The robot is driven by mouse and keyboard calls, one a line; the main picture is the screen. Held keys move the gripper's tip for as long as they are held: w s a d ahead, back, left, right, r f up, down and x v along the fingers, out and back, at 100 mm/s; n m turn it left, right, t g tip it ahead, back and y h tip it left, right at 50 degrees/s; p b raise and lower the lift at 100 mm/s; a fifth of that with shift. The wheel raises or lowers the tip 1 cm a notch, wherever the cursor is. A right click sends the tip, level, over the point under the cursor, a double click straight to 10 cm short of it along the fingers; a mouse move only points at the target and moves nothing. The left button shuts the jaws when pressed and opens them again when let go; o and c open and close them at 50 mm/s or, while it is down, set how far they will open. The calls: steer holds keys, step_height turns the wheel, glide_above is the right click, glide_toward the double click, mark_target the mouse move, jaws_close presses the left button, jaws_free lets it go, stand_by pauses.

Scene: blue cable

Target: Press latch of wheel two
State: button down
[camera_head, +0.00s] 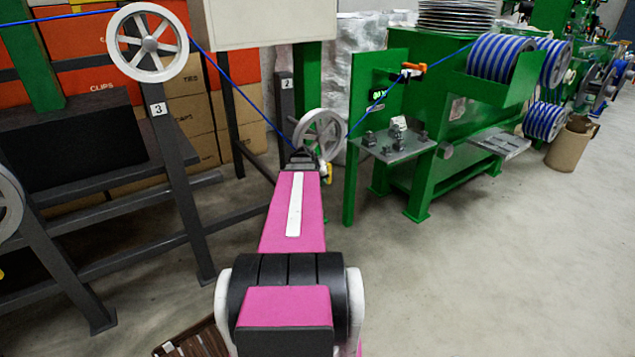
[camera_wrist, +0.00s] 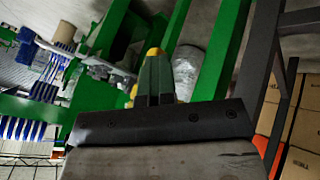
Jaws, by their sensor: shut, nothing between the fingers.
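Wheel two (camera_head: 320,133) is a grey spoked wheel at the middle of the head view, beside a dark post with a "2" label (camera_head: 286,84). The blue cable (camera_head: 249,100) runs down to it from the left and rises away to the right. My arm reaches toward it, with its dark end just in front of the wheel's lower left; whether they touch cannot be told. A small yellow part (camera_head: 329,173) shows below the wheel; I cannot tell whether it is the latch. In the wrist view my gripper (camera_wrist: 155,55) is shut and empty, with a yellow tip.
Wheel three (camera_head: 148,43) stands at upper left on its dark post, with dark frame bars below. A green machine (camera_head: 430,130) with blue cable reels stands at right. Boxes (camera_head: 185,115) are stacked behind. The floor (camera_head: 480,270) at lower right is clear.

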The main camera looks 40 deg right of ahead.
steer(key=shift+s+d, duration=0.15)
steer(key=shift+d, duration=0.55)
steer(key=s+a+r, duration=0.2)
steer(key=a+r, duration=0.6)
steer(key=a, duration=0.2)
steer(key=shift+s, duration=0.35)
